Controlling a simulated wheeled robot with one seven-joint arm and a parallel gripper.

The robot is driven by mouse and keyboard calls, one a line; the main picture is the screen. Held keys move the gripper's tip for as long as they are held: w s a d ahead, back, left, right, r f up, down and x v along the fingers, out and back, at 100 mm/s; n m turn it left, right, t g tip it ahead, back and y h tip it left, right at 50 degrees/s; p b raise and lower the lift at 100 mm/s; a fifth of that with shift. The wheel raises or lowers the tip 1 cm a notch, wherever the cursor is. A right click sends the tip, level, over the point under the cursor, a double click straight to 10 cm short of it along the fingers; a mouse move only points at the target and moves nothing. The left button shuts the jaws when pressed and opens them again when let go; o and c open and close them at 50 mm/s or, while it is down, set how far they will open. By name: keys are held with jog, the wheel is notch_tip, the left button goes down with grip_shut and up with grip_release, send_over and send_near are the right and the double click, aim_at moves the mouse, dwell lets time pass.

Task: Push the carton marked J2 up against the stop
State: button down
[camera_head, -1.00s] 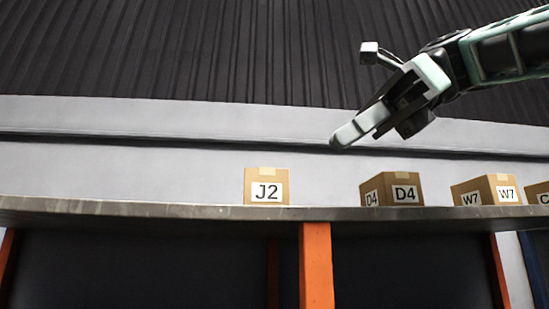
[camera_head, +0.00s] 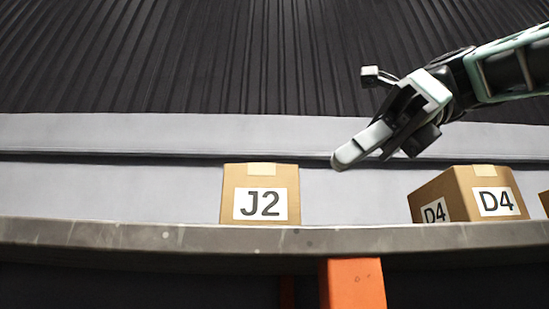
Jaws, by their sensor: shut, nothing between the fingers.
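The carton marked J2 (camera_head: 261,178) is a brown box with a tape strip and a white label. It stands upright near the front edge of the shelf (camera_head: 150,236). My gripper (camera_head: 340,162) is shut and empty. In the picture its fingertips are to the right of the J2 carton, about level with its top, and apart from it. I cannot tell the depth between them. The stop does not show in this view.
The carton marked D4 (camera_head: 470,196) stands to the right, turned at an angle. Part of another carton (camera_head: 545,203) shows at the right edge. The shelf left of J2 is clear. An orange post (camera_head: 354,284) stands under the shelf.

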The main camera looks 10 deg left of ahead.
jog(key=p, duration=0.2)
send_over(253, 193)
jog(key=w+d, duration=0.1)
jog(key=w, duration=0.3)
jog(key=shift+w+r, duration=0.1)
jog(key=shift+w, duration=0.1)
jog(key=shift+a+f+p, duration=0.2)
jog(key=shift+a+p, duration=0.05)
jog(key=shift+p, duration=0.05)
jog(key=shift+d+f, duration=0.15)
jog(key=shift+f, duration=0.65)
